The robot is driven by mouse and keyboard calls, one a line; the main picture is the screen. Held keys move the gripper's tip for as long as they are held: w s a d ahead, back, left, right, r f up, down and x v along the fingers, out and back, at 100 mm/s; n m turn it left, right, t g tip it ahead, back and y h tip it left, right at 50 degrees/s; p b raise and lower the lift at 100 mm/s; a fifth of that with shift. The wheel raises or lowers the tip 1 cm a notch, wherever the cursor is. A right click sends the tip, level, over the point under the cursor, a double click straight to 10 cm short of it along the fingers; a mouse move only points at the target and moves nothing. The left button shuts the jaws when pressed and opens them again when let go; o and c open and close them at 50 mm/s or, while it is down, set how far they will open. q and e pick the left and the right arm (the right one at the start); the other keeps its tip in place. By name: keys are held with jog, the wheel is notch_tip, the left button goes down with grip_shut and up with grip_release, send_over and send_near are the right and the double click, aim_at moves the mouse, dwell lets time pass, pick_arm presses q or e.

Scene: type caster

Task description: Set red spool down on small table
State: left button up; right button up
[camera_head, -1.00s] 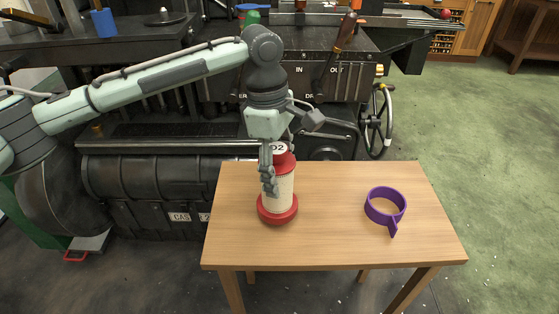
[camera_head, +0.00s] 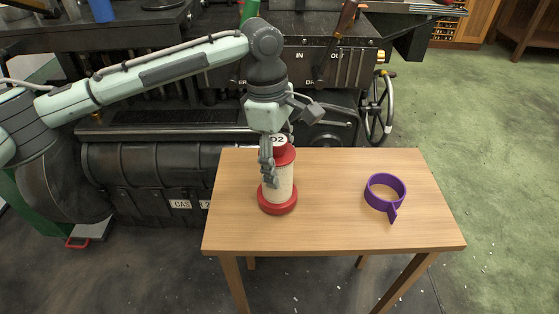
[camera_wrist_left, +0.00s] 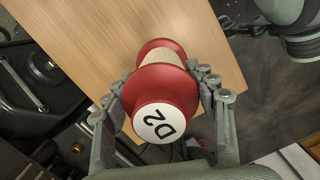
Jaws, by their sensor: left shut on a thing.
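The red spool (camera_head: 279,190) has red flanges and a cream-coloured middle. It stands upright at the left part of the small wooden table (camera_head: 330,226), and its lower flange appears to rest on the top. My left gripper (camera_head: 268,172) comes down from above and is shut on the spool. In the left wrist view the fingers lie on both sides of the spool's red end (camera_wrist_left: 165,100), which bears a white "D2" label. The bare table top (camera_wrist_left: 100,40) lies beyond it. My right gripper is not in view.
A purple ring with a handle (camera_head: 386,196) lies on the right part of the table. Between it and the spool the table top is clear. A dark machine (camera_head: 140,165) stands behind and to the left. Green floor is free at the right.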

aim_at(280, 140)
pick_arm(q)
jog(key=shift+f, duration=0.4)
jog(key=o, duration=1.5)
jog(key=shift+r, duration=2.95)
jog(key=shift+f, duration=2.8)
jog(key=shift+r, duration=0.1)
jog(key=shift+r, duration=3.15)
